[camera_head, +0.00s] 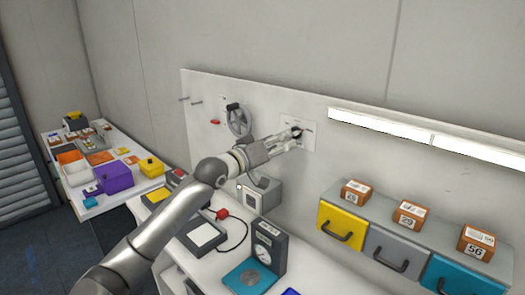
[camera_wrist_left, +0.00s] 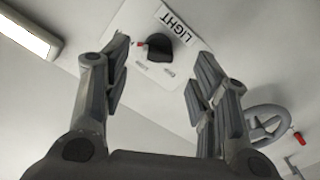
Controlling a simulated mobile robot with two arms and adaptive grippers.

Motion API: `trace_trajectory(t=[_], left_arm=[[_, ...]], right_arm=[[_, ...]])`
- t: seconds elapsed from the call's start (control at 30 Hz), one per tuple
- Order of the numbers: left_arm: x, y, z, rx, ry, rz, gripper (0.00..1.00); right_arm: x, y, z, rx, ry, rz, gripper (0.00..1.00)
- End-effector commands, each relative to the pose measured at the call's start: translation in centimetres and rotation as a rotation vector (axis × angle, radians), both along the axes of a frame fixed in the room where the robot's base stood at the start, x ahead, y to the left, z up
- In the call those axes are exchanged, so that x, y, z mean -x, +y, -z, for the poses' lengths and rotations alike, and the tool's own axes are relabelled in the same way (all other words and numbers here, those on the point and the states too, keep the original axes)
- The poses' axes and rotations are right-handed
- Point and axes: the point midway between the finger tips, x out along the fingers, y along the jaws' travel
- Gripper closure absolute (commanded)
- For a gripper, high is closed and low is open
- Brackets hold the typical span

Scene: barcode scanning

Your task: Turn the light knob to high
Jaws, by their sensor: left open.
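The light knob (camera_wrist_left: 159,47) is a small black dial on a white plate marked "LIGHT" (camera_wrist_left: 178,24). In the left wrist view it shows upside down, beyond and between my open fingers. My left gripper (camera_wrist_left: 160,75) is open, with nothing between its fingers that I can make out. In the head view my left gripper (camera_head: 293,140) reaches to the wall panel, right in front of the knob (camera_head: 297,132), which is partly hidden. A small red mark sits beside the knob. Whether the fingers touch the knob cannot be told. My right gripper is not in view.
A handwheel (camera_head: 238,119) is on the panel (camera_head: 270,98) left of the knob. A lit lamp strip (camera_head: 430,135) runs to the right. Below are yellow, grey and teal drawers (camera_head: 341,226) with boxes on top, and a workbench with a scale (camera_head: 262,262).

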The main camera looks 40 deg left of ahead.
Motion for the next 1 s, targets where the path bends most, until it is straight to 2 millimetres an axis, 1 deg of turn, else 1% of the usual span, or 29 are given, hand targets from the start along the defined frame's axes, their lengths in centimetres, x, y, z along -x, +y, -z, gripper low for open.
trace_trajectory(t=[0.03,0.3,0.5,0.7,1.0], left_arm=[[0.8,0.0,0.1,-0.003,0.002,0.001,0.46],[4.2,0.3,0.1,-0.002,0.002,0.001,0.46],[6.0,0.4,0.1,0.001,0.003,0.001,0.46],[6.7,0.5,0.0,0.000,0.002,0.001,0.46],[6.7,0.5,0.0,0.000,0.000,0.001,0.46]], right_arm=[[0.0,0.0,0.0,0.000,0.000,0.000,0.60],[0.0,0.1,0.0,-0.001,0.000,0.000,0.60],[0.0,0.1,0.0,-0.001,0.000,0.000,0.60],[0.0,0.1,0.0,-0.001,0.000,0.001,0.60],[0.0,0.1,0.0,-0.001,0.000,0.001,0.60]])
